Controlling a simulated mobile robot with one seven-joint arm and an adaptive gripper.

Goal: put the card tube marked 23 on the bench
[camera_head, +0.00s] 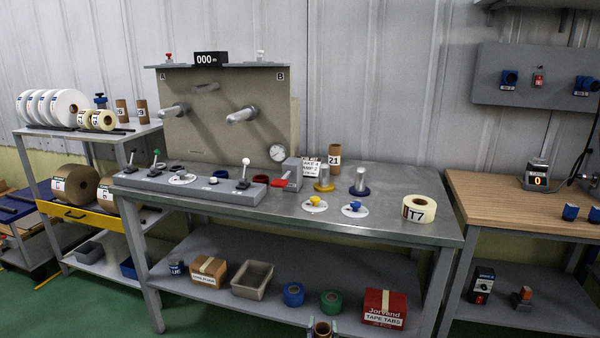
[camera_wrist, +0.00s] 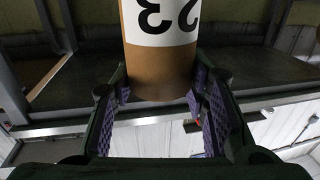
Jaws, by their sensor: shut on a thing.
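The card tube marked 23 (camera_wrist: 160,75) is brown with a white label, and the number reads upside down in the wrist view. My gripper (camera_wrist: 160,100) is shut on it, with a purple-padded finger on each side. The bench (camera_head: 390,232) has a grey metal top. The tube's lower part is out of the head view.
On the bench stand a card tube marked 21 (camera_head: 335,157), a T7 roll (camera_head: 419,209), two metal posts and a lever panel (camera_head: 205,188). Bare top lies left of the T7 roll. The lower shelf holds a red box (camera_head: 384,308) and tape rolls.

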